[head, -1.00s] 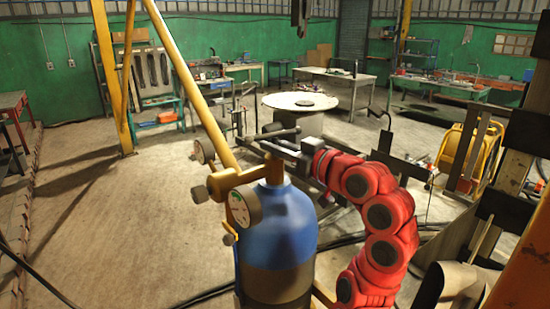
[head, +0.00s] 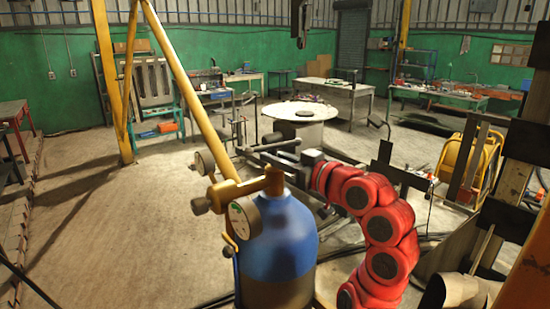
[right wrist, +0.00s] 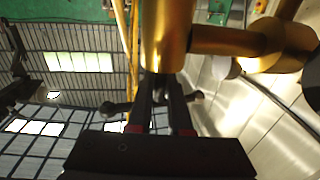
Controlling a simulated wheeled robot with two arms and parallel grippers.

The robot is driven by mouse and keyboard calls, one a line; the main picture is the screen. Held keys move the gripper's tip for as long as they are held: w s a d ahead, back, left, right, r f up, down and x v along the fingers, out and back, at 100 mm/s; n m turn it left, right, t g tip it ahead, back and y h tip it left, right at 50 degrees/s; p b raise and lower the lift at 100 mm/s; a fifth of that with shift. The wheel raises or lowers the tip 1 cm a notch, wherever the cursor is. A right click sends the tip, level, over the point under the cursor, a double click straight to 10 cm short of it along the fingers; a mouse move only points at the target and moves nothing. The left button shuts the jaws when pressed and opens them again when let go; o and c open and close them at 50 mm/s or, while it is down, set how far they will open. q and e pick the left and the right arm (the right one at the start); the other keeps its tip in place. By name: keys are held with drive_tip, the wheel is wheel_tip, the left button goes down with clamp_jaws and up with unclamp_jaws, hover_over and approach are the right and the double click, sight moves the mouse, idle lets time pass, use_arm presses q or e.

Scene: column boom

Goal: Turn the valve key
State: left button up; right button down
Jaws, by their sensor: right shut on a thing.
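The valve key (head: 288,143) is a dark grey bar at the brass valve (head: 262,182) on top of a blue gas cylinder (head: 282,238), in the lower middle of the head view. My right gripper (head: 273,160) reaches it from the right and is shut on it. In the right wrist view, the two dark fingers of my right gripper (right wrist: 163,88) point at the brass valve (right wrist: 168,40). The crossbar of the valve key (right wrist: 115,108) sticks out on both sides of the fingers, which hide its middle. My left gripper is not in view.
A round pressure gauge (head: 243,218) sits on the near side of the valve. A yellow post (head: 190,85) slants down behind it. A round white-topped table (head: 300,110) stands beyond. Open floor (head: 110,220) lies at left.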

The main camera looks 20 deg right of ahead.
drive_tip(key=shift+f, duration=0.1)
drive_tip(key=c, duration=0.8)
unclamp_jaws()
drive_tip(key=shift+c, duration=0.2)
drive_tip(key=b+v, duration=0.4)
drive_tip(key=v, duration=0.8)
drive_tip(key=shift+a, duration=0.1)
drive_tip(key=shift+c, duration=0.4)
